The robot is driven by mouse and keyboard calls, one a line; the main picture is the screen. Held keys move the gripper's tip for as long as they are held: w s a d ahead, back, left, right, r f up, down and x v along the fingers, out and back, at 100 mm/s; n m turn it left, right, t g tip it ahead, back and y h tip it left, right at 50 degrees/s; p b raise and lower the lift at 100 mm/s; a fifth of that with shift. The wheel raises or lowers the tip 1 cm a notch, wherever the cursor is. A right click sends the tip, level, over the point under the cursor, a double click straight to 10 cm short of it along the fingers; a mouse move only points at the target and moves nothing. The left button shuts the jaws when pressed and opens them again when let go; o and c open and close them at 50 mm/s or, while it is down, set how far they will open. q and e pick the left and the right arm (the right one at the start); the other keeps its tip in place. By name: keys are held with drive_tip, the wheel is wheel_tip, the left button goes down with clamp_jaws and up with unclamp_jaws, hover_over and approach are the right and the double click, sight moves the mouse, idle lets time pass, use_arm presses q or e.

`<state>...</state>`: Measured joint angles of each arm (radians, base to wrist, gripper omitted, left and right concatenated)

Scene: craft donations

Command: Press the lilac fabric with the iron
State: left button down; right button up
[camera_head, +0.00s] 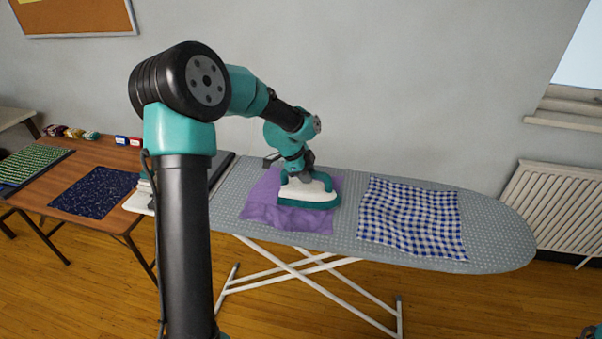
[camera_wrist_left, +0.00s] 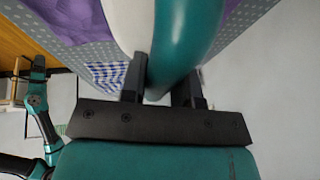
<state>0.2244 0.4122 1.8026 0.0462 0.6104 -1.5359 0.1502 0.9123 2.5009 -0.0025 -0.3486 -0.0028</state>
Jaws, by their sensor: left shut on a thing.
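The lilac fabric (camera_head: 264,208) lies rumpled on the left half of the grey dotted ironing board (camera_head: 345,238). The white and teal iron (camera_head: 310,194) sits over the right part of the fabric and hides some of it. My left gripper (camera_head: 298,172) is shut on the iron's handle from above. In the left wrist view the gripper's two fingers (camera_wrist_left: 161,82) flank the teal handle of the iron (camera_wrist_left: 184,40), and lilac fabric (camera_wrist_left: 72,20) shows on both sides. I cannot tell how firmly the soleplate touches the cloth.
A blue checked cloth (camera_head: 412,218) lies to the right on the board. A wooden table (camera_head: 110,155) at left holds a dark blue cloth (camera_head: 95,192), a green mat (camera_head: 30,163) and small coloured items. A radiator (camera_head: 553,210) stands at right. The board's right tip is bare.

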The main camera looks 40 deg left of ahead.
use_arm(q)
drive_tip(key=shift+w+d, duration=0.5)
drive_tip(key=shift+d, duration=0.75)
drive_tip(key=shift+w+d, duration=0.55)
drive_tip(key=shift+d, duration=0.75)
drive_tip(key=shift+w+d, duration=0.5)
drive_tip(key=shift+d, duration=0.75)
drive_tip(key=shift+r, duration=1.3)
